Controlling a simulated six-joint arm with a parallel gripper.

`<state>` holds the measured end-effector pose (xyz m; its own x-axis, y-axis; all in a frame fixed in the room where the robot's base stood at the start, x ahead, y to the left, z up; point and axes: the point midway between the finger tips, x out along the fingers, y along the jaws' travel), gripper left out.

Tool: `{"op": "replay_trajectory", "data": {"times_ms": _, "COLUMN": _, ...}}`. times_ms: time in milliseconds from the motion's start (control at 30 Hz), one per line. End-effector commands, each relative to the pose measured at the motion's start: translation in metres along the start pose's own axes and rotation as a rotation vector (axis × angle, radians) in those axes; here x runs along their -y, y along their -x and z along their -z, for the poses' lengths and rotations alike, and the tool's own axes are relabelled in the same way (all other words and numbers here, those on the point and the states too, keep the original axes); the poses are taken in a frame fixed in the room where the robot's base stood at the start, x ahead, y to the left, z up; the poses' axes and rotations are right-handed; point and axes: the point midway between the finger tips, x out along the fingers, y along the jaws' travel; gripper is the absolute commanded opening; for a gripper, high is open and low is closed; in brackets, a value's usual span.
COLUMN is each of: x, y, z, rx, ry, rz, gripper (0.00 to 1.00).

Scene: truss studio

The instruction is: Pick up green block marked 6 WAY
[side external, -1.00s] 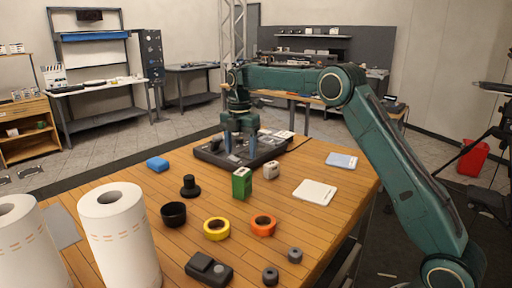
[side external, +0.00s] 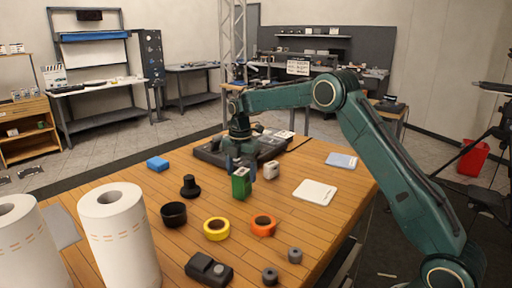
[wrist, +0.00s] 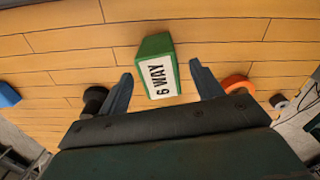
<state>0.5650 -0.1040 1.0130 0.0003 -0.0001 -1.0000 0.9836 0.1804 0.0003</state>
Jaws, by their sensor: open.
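The green block (side external: 241,184) stands upright on the wooden table. In the wrist view the green block (wrist: 157,68) shows a white label reading "6 WAY" and lies between my two fingers. My gripper (side external: 244,176) is open, with its blue-grey fingers low around the block in the side view. In the wrist view my gripper (wrist: 163,92) has a finger on each side of the block, with gaps between. I cannot tell how far down the fingers reach.
A black tray (side external: 207,154) lies behind the block. A black knobbed piece (side external: 190,187), a black cup (side external: 174,214), a yellow ring (side external: 216,229) and an orange ring (side external: 263,225) are nearby. A white pad (side external: 315,192) lies right. Paper rolls (side external: 121,240) stand front left.

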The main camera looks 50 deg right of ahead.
Motion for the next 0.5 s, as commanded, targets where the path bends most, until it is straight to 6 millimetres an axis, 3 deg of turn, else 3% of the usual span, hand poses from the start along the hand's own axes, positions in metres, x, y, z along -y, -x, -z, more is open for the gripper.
{"op": "replay_trajectory", "data": {"times_ms": 233, "x": 0.001, "y": -0.028, "z": -0.001, "rx": -0.001, "ry": 0.000, "rz": 0.002, "gripper": 0.65}}
{"op": "replay_trajectory", "data": {"times_ms": 500, "x": 0.000, "y": -0.034, "z": -0.001, "rx": 0.000, "ry": 0.000, "rz": 0.000, "gripper": 0.65}}
